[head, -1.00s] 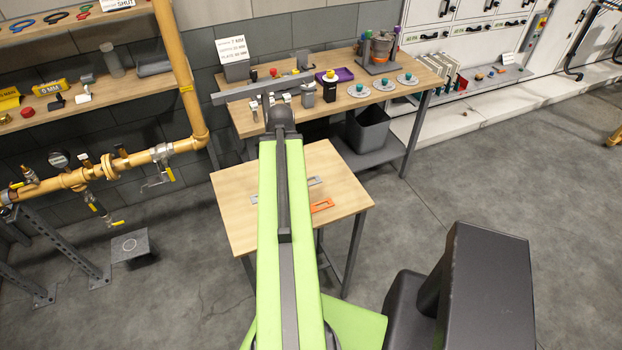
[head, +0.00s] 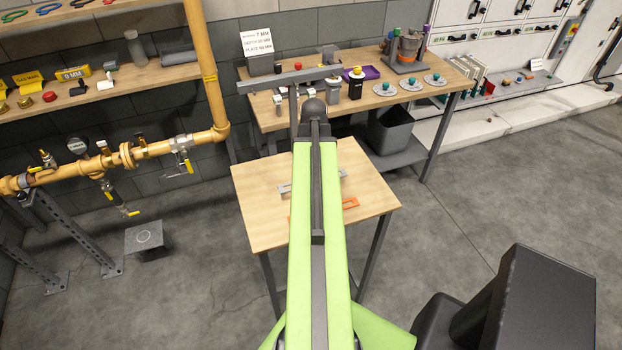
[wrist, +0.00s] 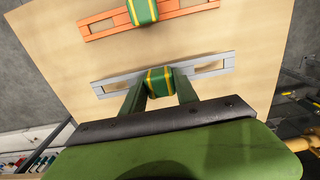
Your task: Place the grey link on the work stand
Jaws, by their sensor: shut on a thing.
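The grey link (wrist: 120,83), a flat bar with a slot toward each end and a green block with yellow stripes at its middle, shows in the wrist view. My gripper (wrist: 160,82) is shut on that block. In the head view the grey link's ends (head: 284,188) show on either side of my arm, over the wooden top of a small table (head: 255,205). I cannot tell whether the link touches the top. My arm hides the gripper there. I cannot tell for sure which surface is the work stand.
An orange link (wrist: 105,26) with a similar block lies on the small table, beside the grey one; one end shows in the head view (head: 350,203). A longer bench (head: 270,115) with several parts stands behind. Yellow pipework (head: 150,152) and a low grey stand (head: 145,238) are at left.

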